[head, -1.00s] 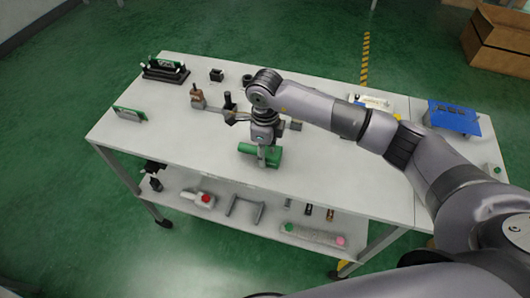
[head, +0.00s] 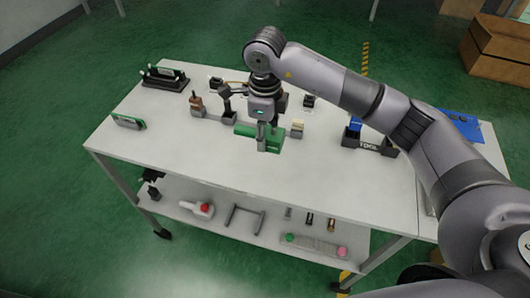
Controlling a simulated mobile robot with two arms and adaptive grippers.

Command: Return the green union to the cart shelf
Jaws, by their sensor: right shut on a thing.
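The green union (head: 272,139) is a green block-like piece in the head view, over the middle of the white cart top. My right gripper (head: 265,131) points down and is shut on it. Its fingers and hand hide part of the green piece. I cannot tell whether the piece touches the top or hangs just above it. The cart shelf (head: 228,229) is the white lower level below the front edge of the top. My left gripper is not in view.
Small fixtures (head: 197,107) stand left of my gripper, and a dark TOOL bin (head: 369,143) stands right. A green-white piece (head: 128,122) lies far left. The shelf holds a red-capped white bottle (head: 198,209), a grey bracket (head: 246,219) and several small parts. The top's front strip is clear.

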